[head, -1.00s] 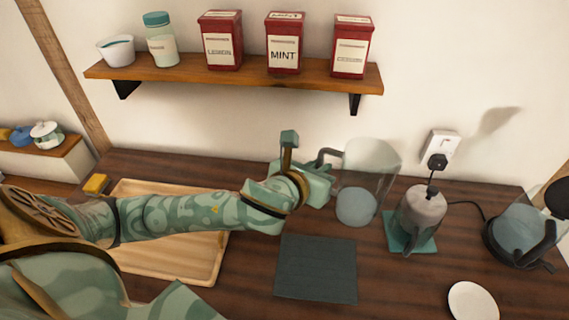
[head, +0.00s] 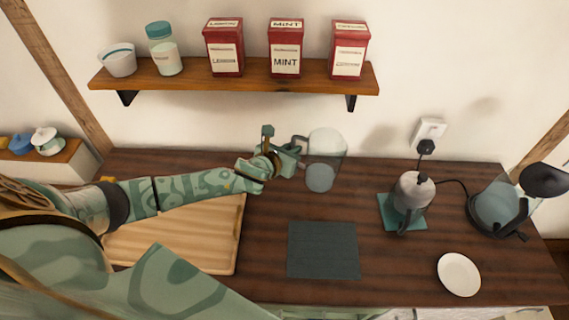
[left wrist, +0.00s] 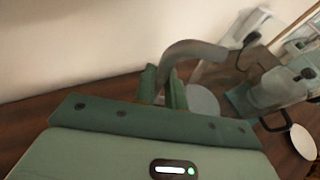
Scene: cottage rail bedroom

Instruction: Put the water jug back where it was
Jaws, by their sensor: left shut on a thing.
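The water jug (head: 325,155) is a clear pitcher with a dark grey handle and some water low inside. It stands upright or nearly so at the back of the dark wood counter, near the wall; I cannot tell whether its base touches the counter. My left gripper (head: 290,155) is shut on the jug's handle, on the jug's left side. In the left wrist view the curved handle (left wrist: 190,50) rises between the fingers (left wrist: 165,88), with the clear body behind it. My right gripper is not in view.
A dark slate mat (head: 323,250) lies bare in front of the jug. To its right are a grey-lidded appliance (head: 412,192) on a teal mat, a glass kettle (head: 497,205) and a white plate (head: 459,274). A wooden tray (head: 222,262) lies left, below a shelf (head: 240,78) of tins.

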